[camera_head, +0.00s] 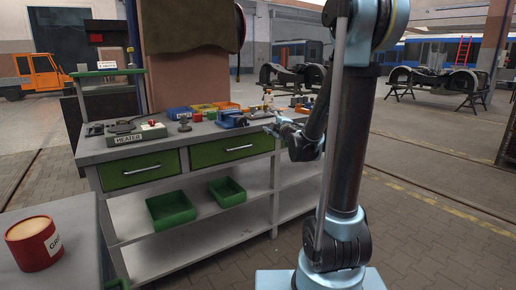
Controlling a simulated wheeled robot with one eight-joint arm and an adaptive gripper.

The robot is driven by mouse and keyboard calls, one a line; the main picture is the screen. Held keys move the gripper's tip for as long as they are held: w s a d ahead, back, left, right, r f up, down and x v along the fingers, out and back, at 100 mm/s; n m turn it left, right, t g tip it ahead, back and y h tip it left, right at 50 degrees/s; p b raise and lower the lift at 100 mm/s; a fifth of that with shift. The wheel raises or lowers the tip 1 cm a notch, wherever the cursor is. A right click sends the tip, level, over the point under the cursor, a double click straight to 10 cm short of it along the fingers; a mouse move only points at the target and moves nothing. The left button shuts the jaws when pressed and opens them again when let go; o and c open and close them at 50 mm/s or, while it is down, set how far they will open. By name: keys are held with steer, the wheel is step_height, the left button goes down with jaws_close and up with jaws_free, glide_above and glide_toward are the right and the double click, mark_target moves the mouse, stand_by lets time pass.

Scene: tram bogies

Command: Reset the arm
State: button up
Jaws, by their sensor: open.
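My arm (352,140) stands upright at the right of the view, in front of the right part of the workbench. Its upper end leaves the top of the picture. A dark forearm link comes down behind it towards the bench. My gripper (275,127) is at the end of that link, small in the view, over or in front of the bench top near its front edge. It is open, and I see nothing held in it. Its fingers are hard to make out against the items behind.
The grey workbench (215,133) carries a heater (140,135), a blue vise (231,119) and several coloured bins. Two green trays sit on its lower shelf. A red tin (34,243) stands on a near table at left. The floor at right is clear; bogies stand farther back.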

steer(key=s+d+m+h, duration=0.5)
steer(key=d+m+h, duration=0.25)
steer(key=d, duration=0.45)
steer(key=s+d+f+m+g+h, duration=0.3)
steer(key=s+d+f+m+g, duration=0.3)
steer(key=s, duration=0.3)
steer(key=s+a+f+m+g+y, duration=0.1)
steer(key=s+f+m+g, duration=0.1)
steer(key=s+f, duration=0.3)
steer(key=s+a+f+m+g+y, duration=0.1)
steer(key=s+f+g, duration=0.3)
steer(key=s, duration=0.9)
steer(key=s+a+f+m+g+y, duration=0.2)
steer(key=s+f, duration=0.4)
steer(key=s, duration=0.4)
steer(key=shift+a+m+g, duration=0.35)
steer(key=shift+a+g, duration=0.15)
steer(key=shift+g, duration=0.1)
steer(key=shift+f+y, duration=0.1)
steer(key=shift+y, duration=0.15)
steer(key=shift+w+f, duration=0.2)
steer(key=shift+w, duration=0.2)
